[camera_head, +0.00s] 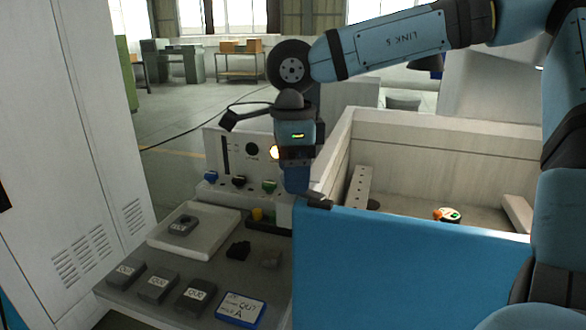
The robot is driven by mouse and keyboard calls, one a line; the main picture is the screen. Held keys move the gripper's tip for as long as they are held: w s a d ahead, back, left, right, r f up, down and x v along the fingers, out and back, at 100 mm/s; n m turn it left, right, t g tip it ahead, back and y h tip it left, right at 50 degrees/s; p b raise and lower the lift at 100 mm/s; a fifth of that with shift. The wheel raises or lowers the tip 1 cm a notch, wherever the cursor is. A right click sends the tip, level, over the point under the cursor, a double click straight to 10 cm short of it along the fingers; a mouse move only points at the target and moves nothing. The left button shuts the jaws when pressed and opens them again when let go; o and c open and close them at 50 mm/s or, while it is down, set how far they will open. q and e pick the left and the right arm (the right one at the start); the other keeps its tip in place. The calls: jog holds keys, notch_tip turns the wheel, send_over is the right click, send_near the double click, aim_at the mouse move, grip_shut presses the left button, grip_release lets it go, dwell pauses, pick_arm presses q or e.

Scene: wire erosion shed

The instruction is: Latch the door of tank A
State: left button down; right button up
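Tank A's blue door (430,265) stands across the front of the open-topped white tank (440,150), and its top edge lines up with the tank's front rim. My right gripper (308,196) hangs down from the arm at the door's upper left corner. Its fingers are dark against the corner, and I cannot tell whether they touch it or how far apart they are. The latch is not clearly visible and may be behind the gripper. My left gripper is not in view.
A grey bench (185,275) left of the tank bears a white tray (205,235), several labelled dark blocks and a blue-framed card (240,308). A control box (232,160) with knobs stands behind. A white cabinet (70,130) bounds the left.

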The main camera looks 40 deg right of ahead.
notch_tip(320, 180, up, 14)
jog(key=p, duration=0.1)
dwell(0.6)
jog(key=shift+f, duration=0.15)
dwell(0.4)
